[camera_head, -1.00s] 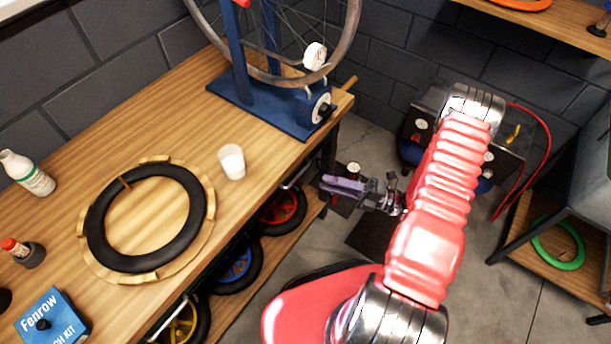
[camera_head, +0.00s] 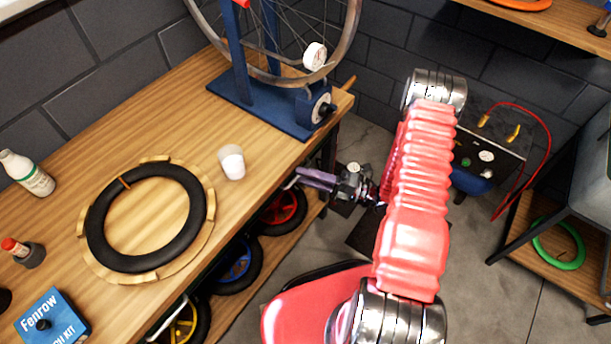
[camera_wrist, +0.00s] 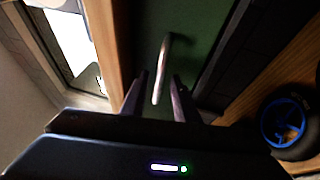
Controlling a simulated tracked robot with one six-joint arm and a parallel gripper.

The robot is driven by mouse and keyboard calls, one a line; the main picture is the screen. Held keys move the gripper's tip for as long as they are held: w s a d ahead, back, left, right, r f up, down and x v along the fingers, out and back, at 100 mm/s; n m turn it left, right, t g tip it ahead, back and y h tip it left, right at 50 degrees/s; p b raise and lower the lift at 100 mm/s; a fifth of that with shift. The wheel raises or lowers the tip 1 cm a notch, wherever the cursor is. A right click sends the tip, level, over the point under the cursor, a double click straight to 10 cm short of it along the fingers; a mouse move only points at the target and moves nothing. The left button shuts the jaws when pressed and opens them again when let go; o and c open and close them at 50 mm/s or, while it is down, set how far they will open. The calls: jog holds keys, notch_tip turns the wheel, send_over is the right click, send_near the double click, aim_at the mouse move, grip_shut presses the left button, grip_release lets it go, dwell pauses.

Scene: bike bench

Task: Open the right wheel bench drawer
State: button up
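The drawer has a dark green front (camera_wrist: 205,35) in the wrist view, with a pale metal bar handle (camera_wrist: 163,62). In the head view a bit of the handle (camera_head: 293,180) shows under the bench's right end. The drawer front is hidden there by the bench top. My gripper (camera_head: 303,175) is level with that end, its fingers pointing left at the handle. In the wrist view my gripper (camera_wrist: 160,76) is open, with the handle between the two fingers. They do not look closed on it. The drawer looks shut.
The wooden bench top (camera_head: 130,130) holds a tyre (camera_head: 90,220), a white cup (camera_head: 231,162) and a blue wheel stand (camera_head: 270,110). Wheels, one with a blue hub (camera_wrist: 284,122), stand on the shelf below. A compressor (camera_head: 480,160) stands behind my arm.

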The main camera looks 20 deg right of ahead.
jog(key=shift+c, duration=0.5)
grip_shut()
jog(key=shift+f, duration=0.1)
jog(key=shift+s, duration=0.15)
